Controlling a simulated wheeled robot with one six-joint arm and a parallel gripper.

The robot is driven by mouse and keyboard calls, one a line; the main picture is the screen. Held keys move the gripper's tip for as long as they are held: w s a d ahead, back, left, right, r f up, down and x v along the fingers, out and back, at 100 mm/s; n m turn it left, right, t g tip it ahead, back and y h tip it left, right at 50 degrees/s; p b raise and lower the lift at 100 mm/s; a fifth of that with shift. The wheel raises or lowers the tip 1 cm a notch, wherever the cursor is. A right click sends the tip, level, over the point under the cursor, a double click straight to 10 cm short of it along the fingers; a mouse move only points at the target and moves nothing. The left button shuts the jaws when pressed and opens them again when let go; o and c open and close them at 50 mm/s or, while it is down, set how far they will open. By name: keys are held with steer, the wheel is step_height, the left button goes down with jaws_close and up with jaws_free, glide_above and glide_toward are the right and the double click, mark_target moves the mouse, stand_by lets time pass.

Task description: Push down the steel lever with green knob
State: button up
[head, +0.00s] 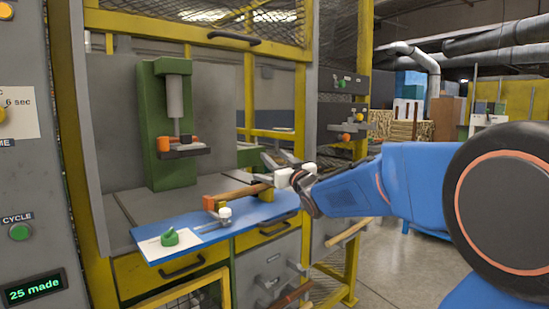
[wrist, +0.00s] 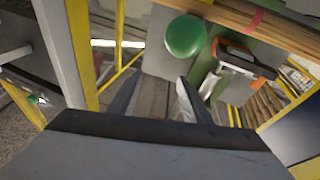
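A round green knob (wrist: 185,36) shows large in the wrist view, above and right of my fingertips. No steel shaft can be made out under it. In the head view a green knob (head: 169,238) sits on a white card at the front left of the blue shelf; I cannot tell whether it is the same one. My gripper (head: 270,170) is over the shelf's right part, behind and right of that knob. In the wrist view my gripper (wrist: 155,92) has its two fingers apart, with nothing visible between them.
A blue shelf (head: 207,236) bears a white-knobbed part (head: 225,213) and a wooden bar (head: 236,194). A green press (head: 155,130) stands behind. Yellow frame posts (head: 304,90) and a panel with buttons (head: 345,95) stand close to my arm. Open floor lies at right.

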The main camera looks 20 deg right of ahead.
steer(key=v, duration=1.7)
steer(key=shift+s+f, duration=0.15)
steer(key=shift+f, duration=0.1)
steer(key=s+f+m+g+h, duration=0.2)
steer(key=s+f+g+h, duration=0.15)
steer(key=f, duration=0.35)
steer(key=s+f+m+g+h, duration=0.2)
steer(key=s+f+g, duration=0.25)
steer(key=f, duration=0.25)
steer(key=s+a+f+g+y, duration=0.1)
steer(key=s+a+f+g, duration=0.2)
steer(key=s+f, duration=0.3)
steer(key=s+a+f+n+g+y, duration=0.1)
steer(key=s+a+f+g, duration=0.3)
steer(key=s, duration=0.9)
step_height(320, 180, down, 3)
steer(key=shift+r+n+g+y, duration=0.25)
steer(key=shift+n+g+y, duration=0.05)
steer(key=shift+g+y, duration=0.15)
